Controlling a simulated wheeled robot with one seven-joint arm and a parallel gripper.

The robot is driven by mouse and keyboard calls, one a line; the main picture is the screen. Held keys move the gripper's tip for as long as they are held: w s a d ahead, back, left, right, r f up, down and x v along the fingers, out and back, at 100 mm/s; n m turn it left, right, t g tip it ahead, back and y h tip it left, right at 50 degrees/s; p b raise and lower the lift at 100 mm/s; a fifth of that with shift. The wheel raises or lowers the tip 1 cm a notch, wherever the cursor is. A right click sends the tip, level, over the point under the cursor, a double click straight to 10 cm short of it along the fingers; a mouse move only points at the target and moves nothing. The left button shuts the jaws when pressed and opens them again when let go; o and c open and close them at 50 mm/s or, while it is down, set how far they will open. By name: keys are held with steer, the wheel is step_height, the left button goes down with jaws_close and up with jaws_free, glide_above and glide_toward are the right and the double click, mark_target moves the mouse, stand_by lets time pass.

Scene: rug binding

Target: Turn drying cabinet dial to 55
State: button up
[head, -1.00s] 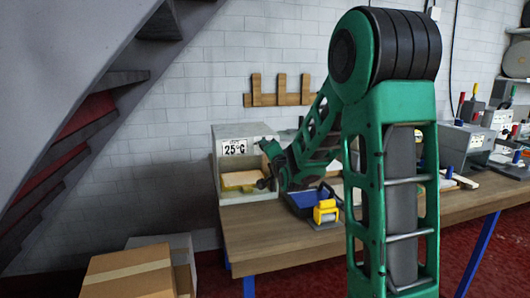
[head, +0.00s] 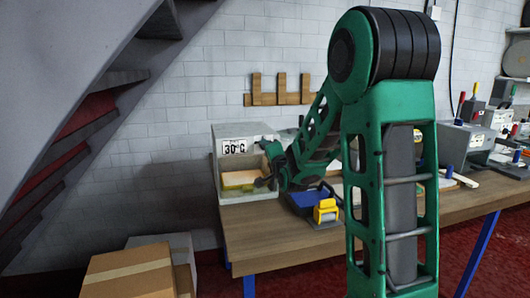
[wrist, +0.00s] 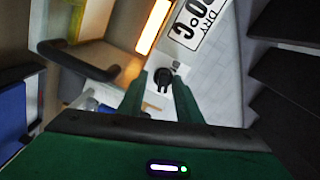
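The drying cabinet (head: 230,134) is a pale grey box at the left end of the bench, with an open front chamber. Its display (head: 235,147) reads 30°C; part of the display (wrist: 198,22) shows tilted in the wrist view. The dark dial (wrist: 163,80) shows in the wrist view on the cabinet's light face, below the display. In the head view my gripper (head: 268,149) is at the cabinet's right front, and the dial is too small to make out.
A yellowish block (head: 240,180) lies in the cabinet's chamber. A blue tray (head: 306,199) and a yellow tool (head: 325,211) are close by on the wooden bench (head: 270,245). Cardboard boxes (head: 130,272) stand on the floor at left. A wooden rack (head: 281,98) hangs on the wall.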

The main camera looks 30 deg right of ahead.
steer(key=shift+r, duration=0.15)
steer(key=v, duration=1)
steer(key=shift+s+a, duration=0.15)
steer(key=shift+s, duration=0.15)
steer(key=shift+f, duration=0.25)
steer(key=s+d+f+n+g+y, duration=0.1)
steer(key=s+f+n+g, duration=0.6)
steer(key=s+f, duration=0.45)
steer(key=s+a+n+g+y, duration=0.1)
steer(key=s+a+g, duration=0.1)
steer(key=s, duration=0.6)
steer(key=s+a+f+n+g+y, duration=0.1)
steer(key=s+a+g, duration=0.1)
steer(key=s+g, duration=0.3)
steer(key=s+a+f+n+g+y, duration=0.1)
steer(key=s+n+g+y, duration=0.1)
steer(key=s, duration=0.9)
steer(key=shift+s+a+g, duration=0.25)
steer(key=shift+a+g, duration=0.15)
steer(key=shift+g, duration=0.3)
